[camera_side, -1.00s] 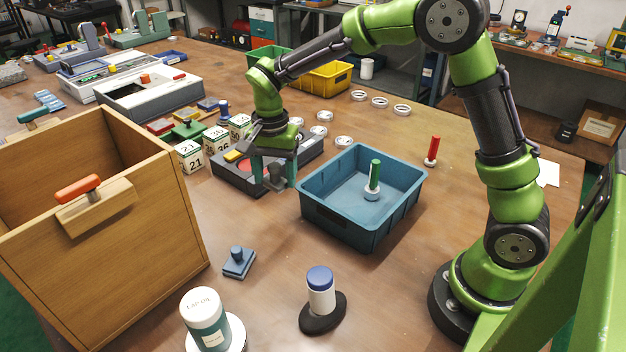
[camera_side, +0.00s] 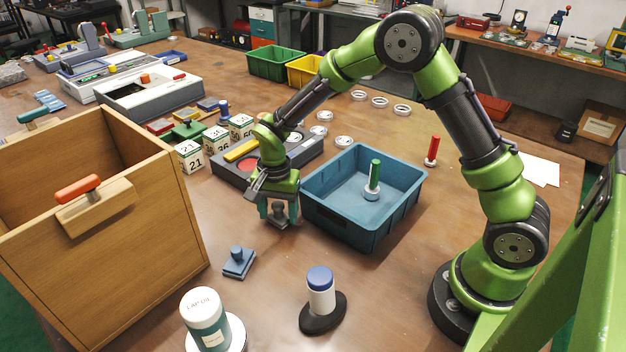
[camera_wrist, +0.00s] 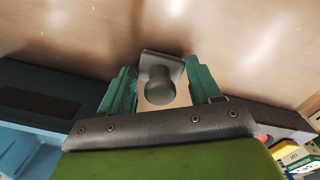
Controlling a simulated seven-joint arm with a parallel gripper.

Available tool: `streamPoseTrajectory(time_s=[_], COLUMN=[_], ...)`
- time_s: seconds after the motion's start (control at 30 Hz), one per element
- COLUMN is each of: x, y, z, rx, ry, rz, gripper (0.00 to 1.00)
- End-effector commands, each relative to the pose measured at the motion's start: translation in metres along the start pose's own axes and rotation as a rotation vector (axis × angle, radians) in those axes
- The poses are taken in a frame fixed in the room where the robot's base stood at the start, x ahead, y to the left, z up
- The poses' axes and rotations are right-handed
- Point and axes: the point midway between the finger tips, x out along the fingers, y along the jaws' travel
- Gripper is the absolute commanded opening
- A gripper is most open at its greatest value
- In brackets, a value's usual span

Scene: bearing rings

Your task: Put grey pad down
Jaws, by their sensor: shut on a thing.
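The grey pad (camera_side: 279,217), a small dark plate with a round knob, is between the fingers of my gripper (camera_side: 280,212). In the wrist view the pad (camera_wrist: 160,61) shows with its knob between the green fingers of my gripper (camera_wrist: 163,88), which is shut on it. In the side view the pad is over bare wood, left of the blue bin and in front of the dark grey tray (camera_side: 231,172). I cannot tell whether its underside touches the table.
The blue bin (camera_side: 336,222), with a green-handled peg (camera_side: 374,178) inside, stands close on the right. A blue pad (camera_side: 238,262) lies in front, left. A blue-capped bottle (camera_side: 320,291) and a jar (camera_side: 205,320) stand nearer. A wooden box (camera_side: 150,240) is at left.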

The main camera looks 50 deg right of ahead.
Motion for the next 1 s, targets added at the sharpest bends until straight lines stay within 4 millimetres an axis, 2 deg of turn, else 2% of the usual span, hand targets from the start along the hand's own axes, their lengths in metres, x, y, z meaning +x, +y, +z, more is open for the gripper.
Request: streamPoseTrajectory(time_s=[0.13, 0.17, 0.3, 0.33, 0.67, 0.77, 1.0], x=[0.003, 0.003, 0.003, 0.003, -0.001, -0.012, -0.063], y=[0.0, 0.0, 0.0, 0.0, 0.0, -0.001, -0.001], z=[0.0, 0.0, 0.0, 0.0, 0.0, 0.0, 0.0], rx=[0.0, 0.0, 0.0, 0.0, 0.0, 0.0, -0.001], ry=[0.0, 0.0, 0.0, 0.0, 0.001, 0.002, 0.003], rz=[0.0, 0.0, 0.0, 0.0, -0.001, -0.003, -0.005], gripper=[0.32, 0.65, 0.86, 0.89, 0.89, 0.89, 0.89])
